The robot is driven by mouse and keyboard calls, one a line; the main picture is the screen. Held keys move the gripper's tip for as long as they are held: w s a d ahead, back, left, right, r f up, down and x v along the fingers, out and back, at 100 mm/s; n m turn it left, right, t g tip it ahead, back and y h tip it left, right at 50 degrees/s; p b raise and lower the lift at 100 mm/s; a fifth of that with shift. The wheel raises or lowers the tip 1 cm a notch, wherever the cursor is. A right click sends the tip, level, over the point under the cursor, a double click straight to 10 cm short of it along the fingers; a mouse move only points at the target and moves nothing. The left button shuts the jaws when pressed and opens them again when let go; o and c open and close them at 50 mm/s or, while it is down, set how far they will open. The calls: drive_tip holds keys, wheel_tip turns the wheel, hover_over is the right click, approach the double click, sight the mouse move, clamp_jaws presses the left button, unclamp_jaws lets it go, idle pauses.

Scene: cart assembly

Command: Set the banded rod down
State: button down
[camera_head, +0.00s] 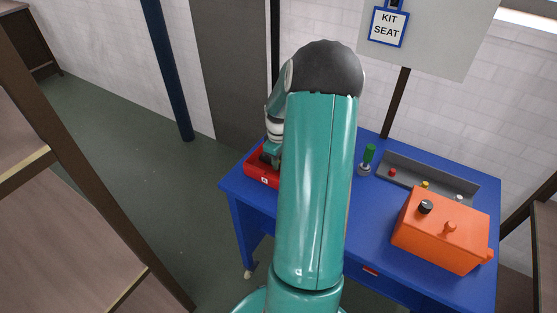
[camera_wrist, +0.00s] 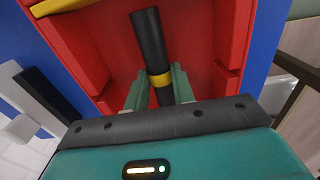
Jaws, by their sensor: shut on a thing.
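The banded rod (camera_wrist: 150,40) is a black rod with a yellow band, seen in the wrist view. My gripper (camera_wrist: 160,92) is shut on it near the band, one green finger on each side. The rod is over or inside a red tray (camera_wrist: 226,30) with raised walls; I cannot tell whether it touches the tray's floor. In the head view the red tray (camera_head: 262,178) sits at the left end of the blue table (camera_head: 375,215). My arm hides part of the tray there, and the rod cannot be made out.
An orange box (camera_head: 440,238) with knobs stands at the table's right. Behind it is a grey trough (camera_head: 425,178) with small coloured knobs. A sign board (camera_head: 440,35) hangs above. A yellow piece (camera_wrist: 60,6) lies at the red tray's edge.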

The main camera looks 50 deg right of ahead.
drive_tip(key=shift+f, duration=0.15)
drive_tip(key=c, duration=1.2)
unclamp_jaws()
wheel_tip(320, 180, up, 12)
drive_tip(key=shift+r, duration=0.25)
drive_tip(key=w+a+r+t+h, duration=0.1)
drive_tip(key=a+r, duration=0.5)
drive_tip(key=a, duration=0.6)
drive_tip(key=w+a+r+t+h, duration=0.15)
drive_tip(key=a+r, duration=0.45)
drive_tip(key=a, duration=0.6)
drive_tip(key=s+a+t, duration=0.1)
drive_tip(key=s+a, duration=0.2)
drive_tip(key=a, duration=0.2)
drive_tip(key=s+a+r+t+y, duration=0.1)
drive_tip(key=s+a, duration=0.2)
drive_tip(key=a, duration=0.3)
drive_tip(key=s+a+r+m+t+y, duration=0.1)
drive_tip(key=s+a, duration=0.3)
drive_tip(key=a, duration=0.2)
drive_tip(key=shift+a+r+y, duration=0.1)
drive_tip(key=shift+a+y, duration=0.1)
drive_tip(key=shift+y, duration=0.05)
